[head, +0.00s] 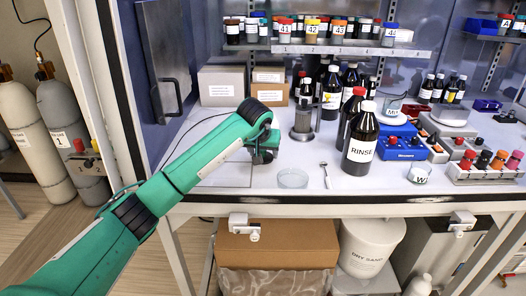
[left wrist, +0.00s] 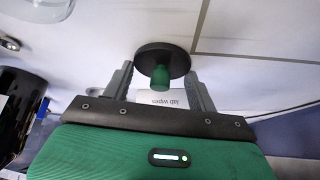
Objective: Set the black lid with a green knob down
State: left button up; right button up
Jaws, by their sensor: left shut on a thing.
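The black lid (left wrist: 163,58) is a dark round disc with a green knob (left wrist: 161,77), seen in the left wrist view between the two grey fingers. My left gripper (left wrist: 160,80) is shut on the lid by its knob. In the head view my left gripper (head: 264,156) is over the white bench, left of the bottles and behind the clear glass dish (head: 292,178). There the arm and gripper mostly hide the lid. I cannot tell whether the lid touches the bench. My right gripper is not in view.
A brown RINSE bottle (head: 360,147) and a metal cylinder stand (head: 302,122) are to the right. Boxes (head: 222,86) stand behind. The bench (head: 225,178) left of the dish is clear. A bottle shelf (head: 350,48) hangs above.

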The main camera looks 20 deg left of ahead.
pick_arm(q)
jog(key=shift+f, duration=0.1)
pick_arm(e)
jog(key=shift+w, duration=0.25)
pick_arm(q)
jog(key=o, duration=0.8)
jog(key=shift+c, duration=0.2)
jog(key=shift+o, duration=0.9)
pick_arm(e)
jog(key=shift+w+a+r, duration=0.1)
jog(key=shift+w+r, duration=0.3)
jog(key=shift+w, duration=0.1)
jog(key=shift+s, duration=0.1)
pick_arm(q)
jog(key=v, duration=0.4)
jog(key=shift+r, duration=0.3)
jog(key=b+v, duration=0.1)
jog(key=v, duration=0.6)
jog(key=shift+s+r, duration=0.25)
jog(key=shift+r, duration=0.05)
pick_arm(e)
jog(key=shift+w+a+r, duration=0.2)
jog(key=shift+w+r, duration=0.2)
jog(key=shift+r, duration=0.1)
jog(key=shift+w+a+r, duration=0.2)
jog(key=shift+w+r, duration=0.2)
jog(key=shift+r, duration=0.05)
